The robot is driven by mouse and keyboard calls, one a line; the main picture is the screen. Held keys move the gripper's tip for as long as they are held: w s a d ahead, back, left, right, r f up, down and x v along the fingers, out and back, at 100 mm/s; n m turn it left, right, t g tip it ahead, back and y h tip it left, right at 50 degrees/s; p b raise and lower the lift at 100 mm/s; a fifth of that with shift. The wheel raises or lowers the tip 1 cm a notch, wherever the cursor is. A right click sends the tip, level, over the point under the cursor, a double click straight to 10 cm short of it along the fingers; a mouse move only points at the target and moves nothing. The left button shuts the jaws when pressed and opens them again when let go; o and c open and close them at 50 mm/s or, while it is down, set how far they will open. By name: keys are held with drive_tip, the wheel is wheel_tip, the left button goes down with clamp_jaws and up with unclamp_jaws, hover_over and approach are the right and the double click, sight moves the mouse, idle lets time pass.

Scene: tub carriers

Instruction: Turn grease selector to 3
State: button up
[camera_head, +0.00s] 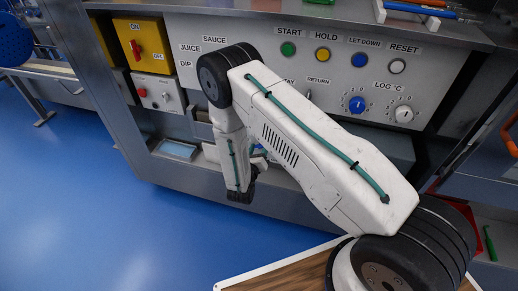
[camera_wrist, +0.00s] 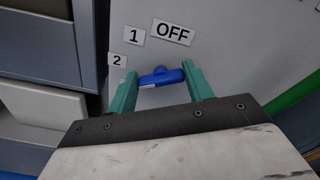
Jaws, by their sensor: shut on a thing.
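The blue selector knob (camera_wrist: 161,76) sits on a pale grey panel in the wrist view. The labels OFF (camera_wrist: 172,32), 1 (camera_wrist: 134,36) and 2 (camera_wrist: 117,60) curve around its upper and left side. No 3 label shows; the area below the 2 is covered by my gripper. My gripper (camera_wrist: 161,80) has its two teal fingers on either side of the knob's bar, shut on it. The bar lies nearly level, with a small white mark at its lower left. In the head view my arm hides most of the knob and gripper.
In the head view, the upper panel has START (camera_head: 288,49), HOLD (camera_head: 323,54), LET DOWN (camera_head: 359,60) and RESET (camera_head: 397,66) buttons. A yellow switch box (camera_head: 143,46) stands left. Blue floor (camera_head: 110,220) is clear at left.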

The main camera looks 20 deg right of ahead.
drive_tip(key=shift+n, duration=1.6)
drive_tip(key=shift+a, duration=0.1)
drive_tip(key=o, duration=1)
drive_tip(key=v, duration=0.7)
drive_tip(key=shift+s+a, duration=0.25)
drive_tip(key=shift+s, duration=0.05)
